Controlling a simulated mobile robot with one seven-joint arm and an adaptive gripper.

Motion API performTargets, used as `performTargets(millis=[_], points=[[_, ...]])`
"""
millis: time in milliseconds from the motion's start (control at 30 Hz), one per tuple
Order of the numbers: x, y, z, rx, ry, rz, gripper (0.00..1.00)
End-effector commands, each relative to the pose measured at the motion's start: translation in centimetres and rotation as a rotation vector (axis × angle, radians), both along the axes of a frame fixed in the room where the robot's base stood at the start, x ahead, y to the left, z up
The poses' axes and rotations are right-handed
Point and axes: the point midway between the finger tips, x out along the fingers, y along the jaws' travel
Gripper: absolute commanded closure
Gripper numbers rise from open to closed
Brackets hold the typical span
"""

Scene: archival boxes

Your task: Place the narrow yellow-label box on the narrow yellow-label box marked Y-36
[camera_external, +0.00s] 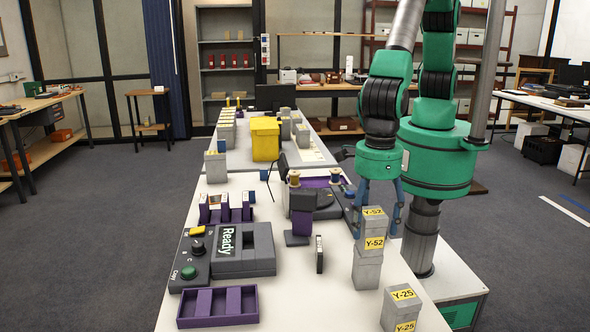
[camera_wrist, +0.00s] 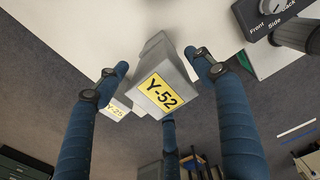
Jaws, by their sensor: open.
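A narrow grey box with yellow labels reading Y-52 (camera_external: 371,229) stands upright on another grey box (camera_external: 367,271) near the table's right edge. In the wrist view the Y-52 box (camera_wrist: 165,72) lies between my fingers, its label facing the camera. My gripper (camera_external: 381,222) points down at the Y-52 box, with blue fingers apart around or just behind it; I cannot tell whether they touch it. A yellow-label box marked Y-25 (camera_external: 402,311) stands nearer the front and shows small in the wrist view (camera_wrist: 118,108). I can read no Y-36 label.
Several grey boxes (camera_external: 216,167) and a yellow bin (camera_external: 265,139) stand farther back. A grey console reading Ready (camera_external: 243,250), a purple tray (camera_external: 218,307) and a purple-grey stand (camera_external: 301,216) occupy the left and middle. White table (camera_external: 300,306) is clear at front centre.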

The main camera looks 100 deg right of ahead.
Motion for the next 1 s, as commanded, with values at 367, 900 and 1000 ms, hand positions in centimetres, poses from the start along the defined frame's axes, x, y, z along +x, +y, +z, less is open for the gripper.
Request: performTargets(millis=[367,900,1000], points=[[0.0,0.0,6.0,0.001,-0.001,0.0,0.32],[0.0,0.0,7.7,0.0,0.0,0.0,0.32],[0.0,0.0,7.7,0.0,0.0,0.0,0.32]])
